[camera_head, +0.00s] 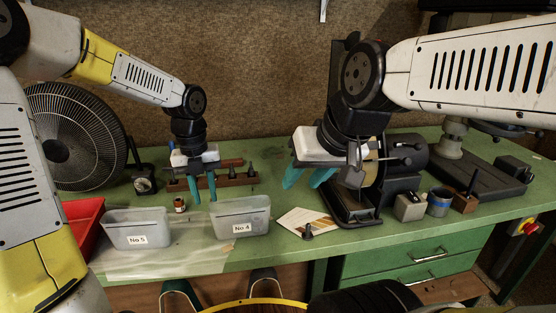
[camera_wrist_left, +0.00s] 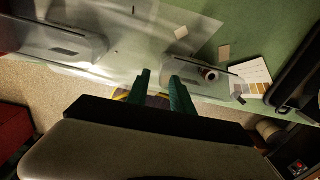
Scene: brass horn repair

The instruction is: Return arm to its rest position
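My left gripper (camera_head: 203,196) hangs with its teal fingers pointing down, in the head view just behind and between two grey bins. Its fingers (camera_wrist_left: 160,90) are apart with nothing between them in the left wrist view. My right gripper (camera_head: 307,182) is held above the bench in front of the dark grinder-like machine. Its teal fingers are apart and tilted down to the left, and I see nothing between them. Both arms are bent, reaching over the green bench (camera_head: 290,255).
Bin No 5 (camera_head: 137,238) and bin No 4 (camera_head: 241,228) stand at the front on a clear sheet. A small ringed part (camera_wrist_left: 210,73) shows at bin No 4. A card (camera_head: 300,220), a small dark piece (camera_head: 307,233), a fan (camera_head: 75,140) and a red tray (camera_head: 84,222) are nearby.

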